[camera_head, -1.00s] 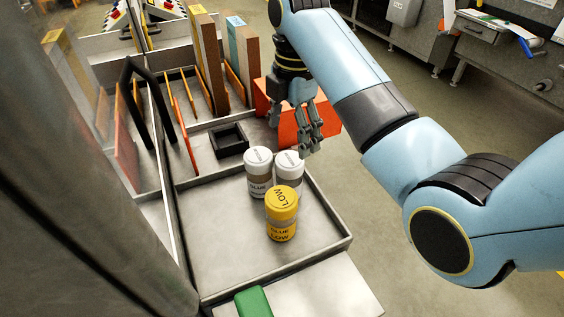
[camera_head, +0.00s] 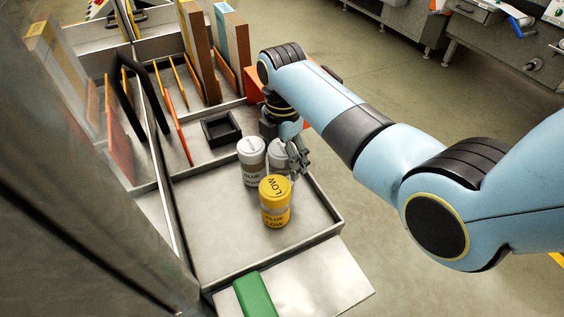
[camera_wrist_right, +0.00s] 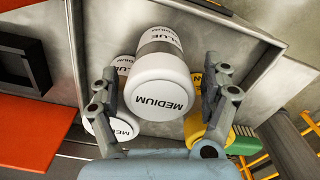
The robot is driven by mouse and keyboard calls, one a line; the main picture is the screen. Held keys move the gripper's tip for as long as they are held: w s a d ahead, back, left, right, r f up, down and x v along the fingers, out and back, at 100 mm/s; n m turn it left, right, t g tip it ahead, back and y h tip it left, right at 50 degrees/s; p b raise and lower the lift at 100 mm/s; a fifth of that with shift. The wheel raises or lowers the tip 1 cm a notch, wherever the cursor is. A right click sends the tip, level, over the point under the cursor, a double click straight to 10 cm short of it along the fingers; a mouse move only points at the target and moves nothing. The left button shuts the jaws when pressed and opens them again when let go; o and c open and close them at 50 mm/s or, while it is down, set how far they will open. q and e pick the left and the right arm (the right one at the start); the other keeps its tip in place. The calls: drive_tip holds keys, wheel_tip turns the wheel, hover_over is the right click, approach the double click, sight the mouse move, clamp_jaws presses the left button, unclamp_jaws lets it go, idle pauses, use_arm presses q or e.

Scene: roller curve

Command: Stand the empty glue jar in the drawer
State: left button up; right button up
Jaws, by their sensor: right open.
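Three glue jars stand close together on a shallow metal tray (camera_head: 212,240). The front jar (camera_head: 274,203) is yellow and reads LOW. A white-capped jar (camera_head: 251,165) with a brown band stands behind it. A second white-capped jar (camera_head: 277,152) stands to its right, partly hidden by my right gripper (camera_head: 296,160). In the right wrist view this jar (camera_wrist_right: 160,88) reads MEDIUM, has a grey band, and lies between the open fingers (camera_wrist_right: 165,95). No grip on it shows. I cannot tell for certain which jar is empty. My left gripper is out of view.
A small black square holder (camera_head: 221,129) sits behind the jars. Beyond it are upright orange dividers and tall boxes (camera_head: 232,45). An orange panel also shows in the wrist view (camera_wrist_right: 35,145). A green block (camera_head: 253,294) lies at the front. The tray's front half is clear.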

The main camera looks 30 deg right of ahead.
drive_tip(key=c, duration=1.4)
drive_tip(key=shift+o, duration=0.2)
drive_tip(key=shift+r, duration=0.15)
